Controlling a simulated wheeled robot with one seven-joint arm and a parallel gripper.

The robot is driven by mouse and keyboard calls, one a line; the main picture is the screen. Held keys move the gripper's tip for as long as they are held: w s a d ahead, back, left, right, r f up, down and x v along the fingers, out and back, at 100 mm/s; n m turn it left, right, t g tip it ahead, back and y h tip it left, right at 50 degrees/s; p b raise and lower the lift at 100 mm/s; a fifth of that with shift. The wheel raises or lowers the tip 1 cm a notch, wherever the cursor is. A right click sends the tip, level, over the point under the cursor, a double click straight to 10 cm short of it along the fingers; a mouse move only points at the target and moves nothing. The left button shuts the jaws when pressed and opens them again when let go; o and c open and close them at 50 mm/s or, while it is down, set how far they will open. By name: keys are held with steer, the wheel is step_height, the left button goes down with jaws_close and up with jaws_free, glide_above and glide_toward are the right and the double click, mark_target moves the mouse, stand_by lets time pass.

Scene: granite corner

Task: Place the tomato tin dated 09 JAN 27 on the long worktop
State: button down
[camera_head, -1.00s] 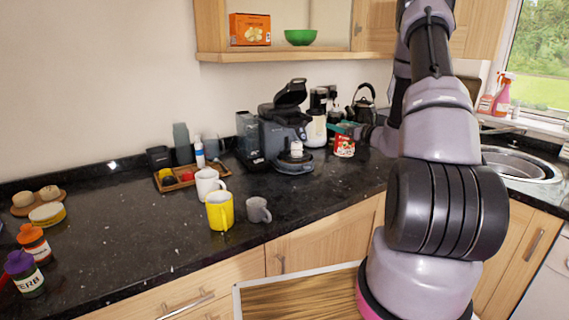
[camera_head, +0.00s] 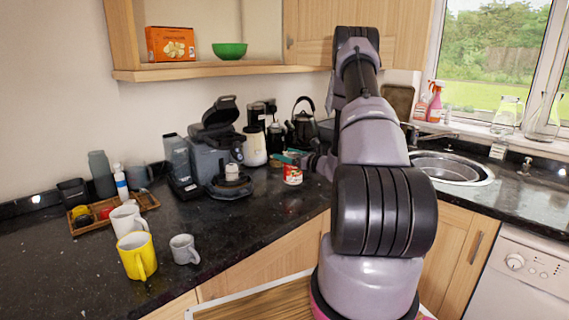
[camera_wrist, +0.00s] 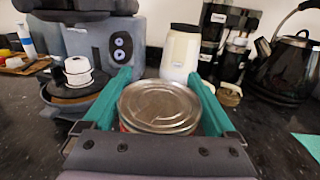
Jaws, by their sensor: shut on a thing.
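A tomato tin (camera_head: 292,175) with a red and white label is between the teal fingers of my gripper (camera_head: 290,159), by the coffee machine in the head view. In the wrist view my gripper (camera_wrist: 158,80) is shut on the tin (camera_wrist: 160,105), one finger on each side, with its silver lid facing up. I cannot read a date on it. The long worktop (camera_head: 85,262) is black speckled stone. The tin is over its back part; I cannot tell whether its base touches the stone.
The coffee machine (camera_head: 213,150), white-bodied canister (camera_head: 255,147) and black kettle (camera_head: 303,122) stand behind the tin. A white mug (camera_head: 127,220), yellow mug (camera_head: 136,257) and grey mug (camera_head: 184,249) stand to the left. The sink (camera_head: 450,168) is to the right. Bare stone lies left of the mugs.

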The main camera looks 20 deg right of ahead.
steer(key=shift+f, duration=1.3)
steer(key=shift+f, duration=0.1)
jaws_free()
steer(key=shift+f, duration=0.1)
